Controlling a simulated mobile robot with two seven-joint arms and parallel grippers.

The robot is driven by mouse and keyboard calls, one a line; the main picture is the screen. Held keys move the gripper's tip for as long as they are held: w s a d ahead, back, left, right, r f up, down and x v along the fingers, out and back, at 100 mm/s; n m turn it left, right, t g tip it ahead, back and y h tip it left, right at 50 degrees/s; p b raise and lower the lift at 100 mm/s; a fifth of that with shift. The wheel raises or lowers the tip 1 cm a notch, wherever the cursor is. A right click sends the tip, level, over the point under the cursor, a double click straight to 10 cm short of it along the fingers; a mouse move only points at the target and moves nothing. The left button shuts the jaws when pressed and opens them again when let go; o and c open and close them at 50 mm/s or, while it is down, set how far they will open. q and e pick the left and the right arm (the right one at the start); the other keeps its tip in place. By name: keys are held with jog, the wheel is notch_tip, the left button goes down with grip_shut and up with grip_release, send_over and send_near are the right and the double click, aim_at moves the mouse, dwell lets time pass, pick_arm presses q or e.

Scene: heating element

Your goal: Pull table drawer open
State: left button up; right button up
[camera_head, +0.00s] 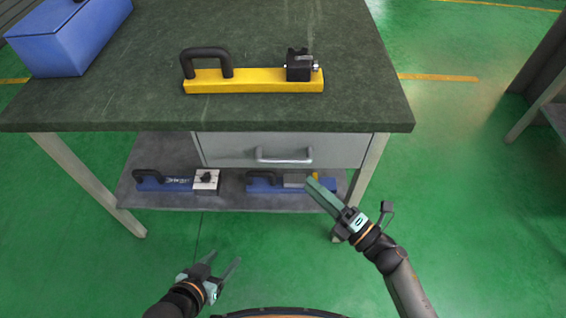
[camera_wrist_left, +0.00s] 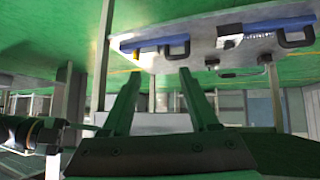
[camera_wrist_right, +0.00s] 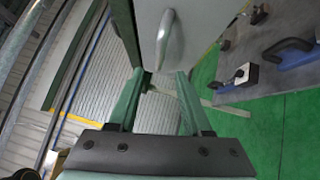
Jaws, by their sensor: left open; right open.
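The grey table drawer (camera_head: 225,149) sits under the front edge of the dark tabletop and looks closed. Its silver bar handle (camera_head: 285,156) is on the drawer front. The handle (camera_wrist_right: 167,40) also shows in the right wrist view, ahead of my fingers. My right gripper (camera_head: 318,186) is open and empty, a little below and right of the handle, apart from it. In the right wrist view its fingers (camera_wrist_right: 160,74) point toward the drawer front. My left gripper (camera_head: 222,262) is open and empty, low in front of the table.
The table (camera_head: 130,100) carries a yellow tool (camera_head: 250,86) with a black handle and a blue box (camera_head: 70,35) at the left. A lower shelf (camera_head: 220,200) holds blue tools (camera_head: 165,183). The green floor (camera_head: 470,200) is clear at the right.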

aim_at(284, 160)
jog(key=x, duration=0.9)
jog(key=shift+w+b, duration=0.15)
jog(key=shift+b, duration=0.15)
jog(key=shift+w+a+r, duration=0.1)
jog(key=shift+w+a, duration=0.2)
jog(key=shift+a, duration=0.1)
pick_arm(q)
jog(key=w+r+t, duration=0.1)
jog(key=w+r, duration=0.1)
jog(key=shift+w+a+r+t, duration=0.15)
jog(key=shift+w+r+t, duration=0.15)
jog(key=shift+t, duration=0.1)
pick_arm(e)
grip_shut()
pick_arm(q)
jog(key=shift+r, duration=0.2)
